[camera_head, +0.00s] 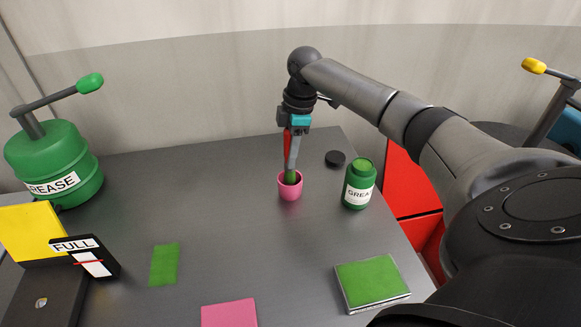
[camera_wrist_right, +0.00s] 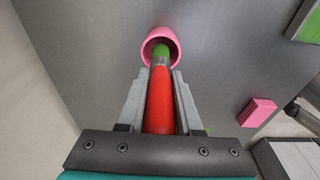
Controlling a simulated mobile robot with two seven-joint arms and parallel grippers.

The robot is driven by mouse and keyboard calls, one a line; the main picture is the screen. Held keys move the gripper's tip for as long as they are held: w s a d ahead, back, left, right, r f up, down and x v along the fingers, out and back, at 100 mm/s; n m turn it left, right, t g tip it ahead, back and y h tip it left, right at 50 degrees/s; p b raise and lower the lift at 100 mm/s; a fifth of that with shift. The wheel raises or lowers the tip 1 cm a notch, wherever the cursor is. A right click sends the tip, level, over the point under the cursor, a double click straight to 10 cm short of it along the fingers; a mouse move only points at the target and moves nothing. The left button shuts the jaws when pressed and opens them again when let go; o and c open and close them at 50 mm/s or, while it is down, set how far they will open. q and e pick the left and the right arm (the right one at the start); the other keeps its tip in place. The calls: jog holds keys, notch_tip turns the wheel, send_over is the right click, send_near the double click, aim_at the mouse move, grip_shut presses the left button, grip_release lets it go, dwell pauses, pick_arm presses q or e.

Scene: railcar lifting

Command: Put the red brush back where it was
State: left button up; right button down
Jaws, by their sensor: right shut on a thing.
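The red brush (camera_wrist_right: 160,100) has a red handle and a green end. My right gripper (camera_head: 292,150) is shut on its handle, seen between the two fingers (camera_wrist_right: 161,80) in the right wrist view. The brush hangs roughly upright, its green end (camera_head: 291,177) at the mouth of the pink cup (camera_head: 290,190). In the right wrist view the green end reaches into the opening of the pink cup (camera_wrist_right: 147,44). The tip inside the cup is hidden. My left gripper is not in view.
A green grease jar (camera_head: 358,187) stands right of the cup, with a black lid (camera_head: 335,158) behind it. A green grease drum (camera_head: 52,160) stands at left. Green pad (camera_head: 164,265), pink block (camera_head: 229,313) and green-topped box (camera_head: 372,282) lie nearer. Table between them is clear.

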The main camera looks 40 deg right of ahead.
notch_tip(320, 180, down, 4)
jog(key=shift+f, duration=0.1)
jog(key=c, duration=0.6)
grip_release()
jog(key=r, duration=0.4)
jog(key=d+r, duration=0.1)
jog(key=r, duration=0.3)
jog(key=s+r+p, duration=0.1)
jog(key=r, duration=0.3)
jog(key=shift+d, duration=0.2)
